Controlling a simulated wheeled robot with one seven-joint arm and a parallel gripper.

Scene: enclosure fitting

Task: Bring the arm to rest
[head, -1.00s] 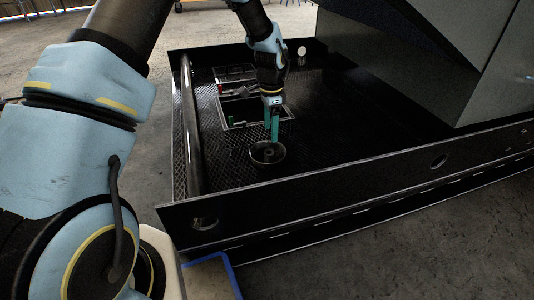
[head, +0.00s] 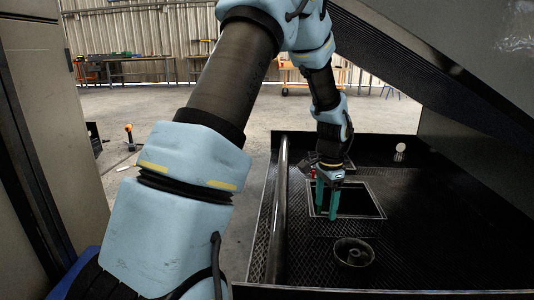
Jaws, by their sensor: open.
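My gripper (head: 326,200) has two teal fingers that point down and stand apart with nothing between them. It hangs at the near left part of a square framed opening (head: 372,200) in the black enclosure floor. I cannot tell how high it is above the floor. My arm is light blue and dark grey, reaching from the lower left up and over into the enclosure.
A round black flanged part (head: 354,252) stands on the floor in front of the gripper. A dark pipe (head: 281,190) runs along the enclosure's left side. A slanted dark panel (head: 425,75) hangs at the upper right. Workbenches (head: 150,68) stand far back.

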